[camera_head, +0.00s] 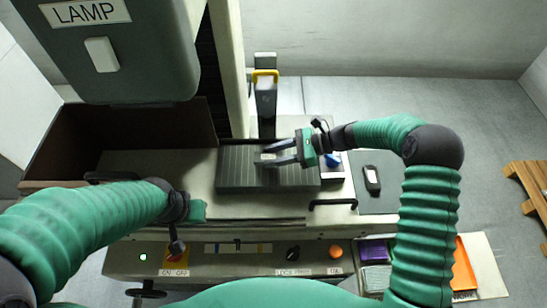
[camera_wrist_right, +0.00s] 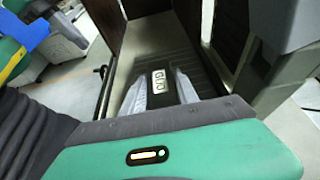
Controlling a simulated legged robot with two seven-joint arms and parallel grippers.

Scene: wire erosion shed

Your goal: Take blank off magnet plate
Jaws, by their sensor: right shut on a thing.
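The magnet plate (camera_head: 236,172) is a dark grey ribbed block on the machine bed in the head view; its ribbed top (camera_wrist_right: 166,56) also shows in the right wrist view. The blank (camera_head: 268,157) is a small light piece over the plate. In the right wrist view the blank (camera_wrist_right: 159,81) shows dark markings and sits between the two fingers. My right gripper (camera_head: 266,156) is shut on it. I cannot tell whether the blank touches the plate. My left gripper (camera_head: 197,210) is by the bed's front edge, its fingers not clearly visible.
A grey machine head labelled LAMP (camera_head: 120,50) hangs at the upper left. A grey mat (camera_head: 376,194) with a dark handheld device (camera_head: 372,179) lies right of the plate. A control panel (camera_head: 230,261) runs along the front. Purple (camera_head: 374,250) and orange (camera_head: 463,268) items lie at the lower right.

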